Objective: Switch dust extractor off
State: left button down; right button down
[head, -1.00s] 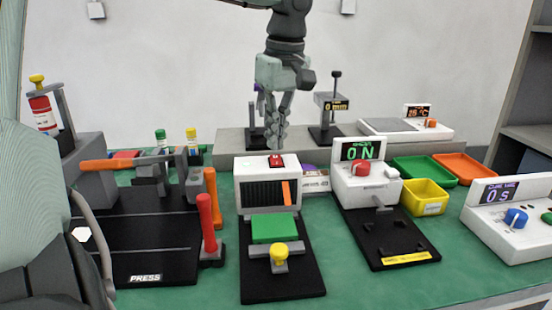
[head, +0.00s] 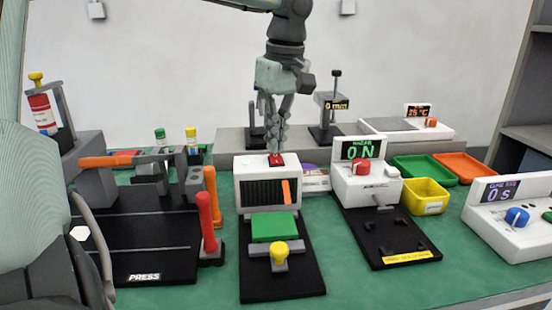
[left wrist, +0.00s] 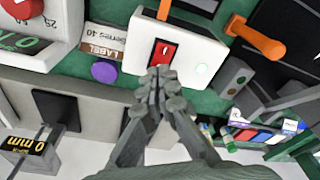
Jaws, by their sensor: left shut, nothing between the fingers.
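The dust extractor appears to be the white box with a black grille (head: 262,194) and an orange stripe. My right gripper is out of view.
A white unit (head: 368,181) with a green ON display and red knob stands to the right. A press with orange and red handles (head: 208,222) stands to the left. A grey ledge (head: 230,146) runs behind. Yellow, green and orange trays (head: 425,209) lie further right.

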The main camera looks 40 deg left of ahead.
aim_at(276, 156)
pick_arm(q)
jog(key=shift+f+b, duration=0.35)
jog(key=shift+f, duration=0.25)
jog(key=shift+r, duration=0.15)
notch_tip(276, 156, up, 5)
jog(key=p, duration=0.4)
jog(key=shift+r+p, duration=0.75)
jog(key=shift+r, duration=0.15)
